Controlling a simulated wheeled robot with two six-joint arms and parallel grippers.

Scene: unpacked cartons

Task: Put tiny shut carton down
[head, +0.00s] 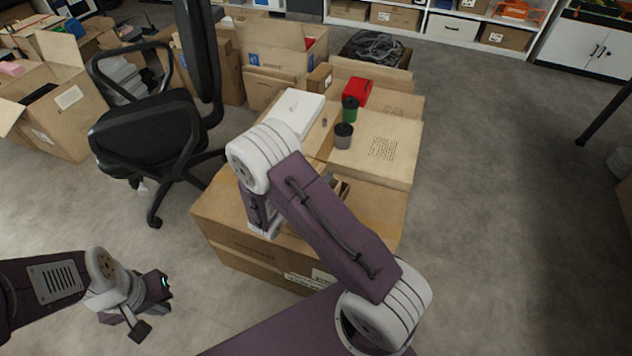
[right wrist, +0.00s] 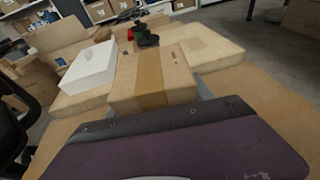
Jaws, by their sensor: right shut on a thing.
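The tiny shut carton (right wrist: 150,80) is brown with a darker tape strip along its top. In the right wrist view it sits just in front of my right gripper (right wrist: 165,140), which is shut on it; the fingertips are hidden. In the head view my right arm covers most of that spot, and only a small brown and dark part shows beside the forearm, too hidden to tell what it is. My left gripper (head: 138,312) hangs empty over the floor at lower left; its finger gap is unclear.
Large cartons (head: 250,262) stand below my right arm. On the carton tops are a white box (head: 296,110), a grey-black cup (head: 343,136), a green cup (head: 350,110) and a red box (head: 357,91). An office chair (head: 150,130) stands at left.

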